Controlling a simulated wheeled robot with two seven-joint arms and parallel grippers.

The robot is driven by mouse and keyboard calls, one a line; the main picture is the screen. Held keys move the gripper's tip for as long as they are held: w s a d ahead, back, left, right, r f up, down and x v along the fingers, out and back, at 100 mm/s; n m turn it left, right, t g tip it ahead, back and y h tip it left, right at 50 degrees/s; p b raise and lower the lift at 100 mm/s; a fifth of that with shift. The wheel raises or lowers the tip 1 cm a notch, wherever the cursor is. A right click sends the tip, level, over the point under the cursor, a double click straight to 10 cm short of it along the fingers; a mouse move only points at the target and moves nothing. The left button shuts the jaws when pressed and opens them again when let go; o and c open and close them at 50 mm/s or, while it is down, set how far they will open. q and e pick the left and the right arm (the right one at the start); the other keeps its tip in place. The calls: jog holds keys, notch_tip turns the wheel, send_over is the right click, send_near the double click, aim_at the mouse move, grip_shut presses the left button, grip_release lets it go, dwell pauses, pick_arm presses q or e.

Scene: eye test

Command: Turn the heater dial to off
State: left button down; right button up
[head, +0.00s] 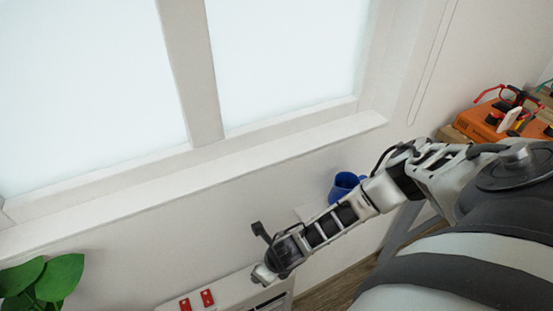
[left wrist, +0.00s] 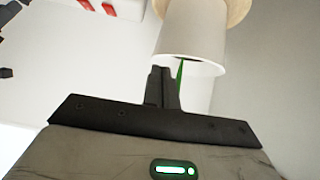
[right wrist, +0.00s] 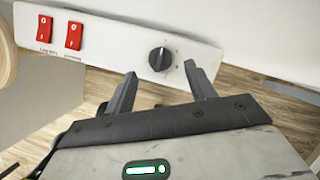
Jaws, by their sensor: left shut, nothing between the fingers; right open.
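The heater (head: 240,290) is a white unit at the bottom of the head view; its top panel (right wrist: 120,36) shows in the right wrist view. The dial (right wrist: 160,58) is a round black knob on that panel, right of two red switches (right wrist: 73,36); its exact setting is too small to read surely. My right gripper (right wrist: 161,70) is open, its fingertips on either side of the dial in the picture; I cannot tell if they touch it. It also shows over the heater in the head view (head: 262,255). My left gripper (left wrist: 163,72) is shut and empty, near a white pot (left wrist: 192,40).
A green plant (head: 42,282) stands at the lower left. A blue mug (head: 344,186) is beside my right arm by the wall. An orange toolbox (head: 490,124) with red glasses (head: 500,94) is at the right. A window sill (head: 200,178) runs above the heater.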

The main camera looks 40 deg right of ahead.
jog(key=a+v, duration=0.1)
jog(key=v, duration=1)
jog(key=shift+s+d, duration=0.2)
jog(key=shift+d, duration=0.3)
jog(key=shift+r, duration=0.1)
jog(key=a+r+m+t+y, duration=0.35)
jog(key=a+m+y, duration=0.35)
jog(key=a+m, duration=1.2)
jog(key=s+d+f+m+t+h, duration=0.2)
jog(key=d+f+m+h, duration=0.2)
jog(key=d+m, duration=0.6)
jog(key=m+h, duration=0.1)
jog(key=m, duration=0.6)
jog(key=shift+s+f, duration=0.2)
jog(key=shift+s, duration=0.05)
